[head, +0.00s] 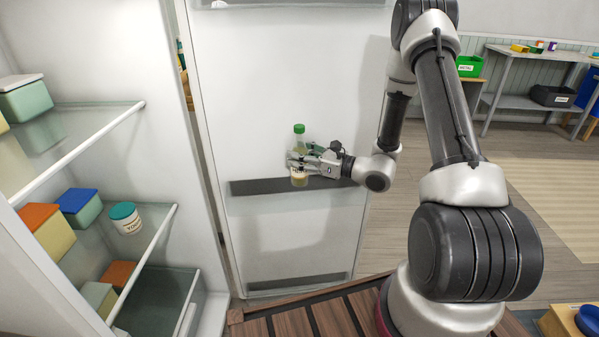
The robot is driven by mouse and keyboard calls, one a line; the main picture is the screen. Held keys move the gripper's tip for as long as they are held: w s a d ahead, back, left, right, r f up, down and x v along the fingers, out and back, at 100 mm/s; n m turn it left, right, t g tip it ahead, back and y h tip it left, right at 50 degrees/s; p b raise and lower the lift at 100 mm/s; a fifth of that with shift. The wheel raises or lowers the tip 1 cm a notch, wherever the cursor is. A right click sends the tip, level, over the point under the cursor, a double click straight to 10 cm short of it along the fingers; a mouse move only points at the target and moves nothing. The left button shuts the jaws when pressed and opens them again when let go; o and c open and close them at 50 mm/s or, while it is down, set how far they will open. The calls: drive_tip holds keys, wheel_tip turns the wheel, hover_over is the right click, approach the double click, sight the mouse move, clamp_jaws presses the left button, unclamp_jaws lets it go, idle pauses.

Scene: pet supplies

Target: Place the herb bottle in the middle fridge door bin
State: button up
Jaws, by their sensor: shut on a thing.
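The herb bottle (299,180) is a small clear bottle with a pale yellowish content and a green cap. It is upright in front of the inner face of the open fridge door (290,80). My gripper (299,161) reaches in from the right and is shut on the bottle's middle. The middle door bin (250,187) shows as a dark horizontal strip across the door. The bottle's lower end overlaps this strip in the picture; I cannot tell whether it rests in the bin.
A lower door bin (297,282) shows near the door's bottom. At left, fridge shelves (155,250) hold lidded boxes and a white jar with a teal lid (125,217). A slatted wooden surface (330,312) lies below. Open floor and a grey table (530,104) are at right.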

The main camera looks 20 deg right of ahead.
sight(300, 174)
drive_tip(key=f, duration=0.1)
drive_tip(key=w+f, duration=0.1)
drive_tip(key=shift+d+f, duration=0.1)
drive_tip(key=shift+f, duration=0.25)
wheel_tip(300, 174, down, 4)
drive_tip(key=shift+r, duration=0.1)
drive_tip(key=shift+w+f, duration=0.2)
drive_tip(key=shift+f, duration=0.05)
drive_tip(key=shift+f, duration=0.15)
drive_tip(key=shift+f, duration=0.3)
drive_tip(key=shift+s+f, duration=0.1)
drive_tip(key=shift+f, duration=0.05)
